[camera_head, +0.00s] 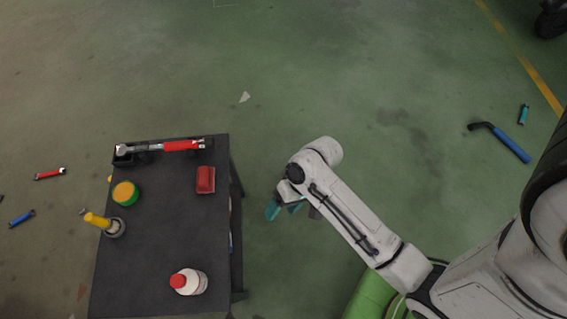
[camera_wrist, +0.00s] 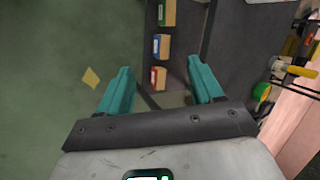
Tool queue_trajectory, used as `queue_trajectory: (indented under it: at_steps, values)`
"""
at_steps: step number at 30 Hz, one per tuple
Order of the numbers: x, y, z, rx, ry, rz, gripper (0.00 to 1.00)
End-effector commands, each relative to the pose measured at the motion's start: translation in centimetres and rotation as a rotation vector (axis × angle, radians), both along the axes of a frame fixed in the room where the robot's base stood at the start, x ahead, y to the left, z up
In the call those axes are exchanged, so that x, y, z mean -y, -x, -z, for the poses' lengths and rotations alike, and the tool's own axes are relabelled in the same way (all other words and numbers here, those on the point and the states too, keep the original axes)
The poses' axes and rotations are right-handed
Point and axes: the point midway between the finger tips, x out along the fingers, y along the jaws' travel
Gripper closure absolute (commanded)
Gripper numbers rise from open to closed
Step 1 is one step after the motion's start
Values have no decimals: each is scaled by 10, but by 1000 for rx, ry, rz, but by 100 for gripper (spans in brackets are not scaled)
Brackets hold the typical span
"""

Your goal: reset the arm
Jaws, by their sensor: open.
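My arm reaches from the lower right of the head view towards the dark cart. My gripper (camera_head: 286,208) hangs in the air to the right of the cart, apart from it. In the wrist view the two teal fingers of my gripper (camera_wrist: 160,82) stand wide apart with nothing between them. Part of the gripper is hidden behind my wrist in the head view.
The dark cart (camera_head: 150,250) holds a red-handled tool (camera_head: 170,146), a red block (camera_head: 206,180), a green-yellow roll (camera_head: 125,193) and a red-capped bottle (camera_head: 188,282). A blue-handled tool (camera_head: 510,144) lies on open green floor.

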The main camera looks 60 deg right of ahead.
Motion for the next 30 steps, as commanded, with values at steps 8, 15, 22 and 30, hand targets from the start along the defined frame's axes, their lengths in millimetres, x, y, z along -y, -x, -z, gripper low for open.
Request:
queue_trajectory:
  at_steps: [8, 15, 22, 30]
  values:
    - [0, 0, 0, -1, -2, 1, 34]
    - [1, 3, -3, 3, 20, -19, 34]
    - [28, 34, -48, 34, 320, -278, 34]
    - [57, 56, -95, 40, 562, -469, 34]
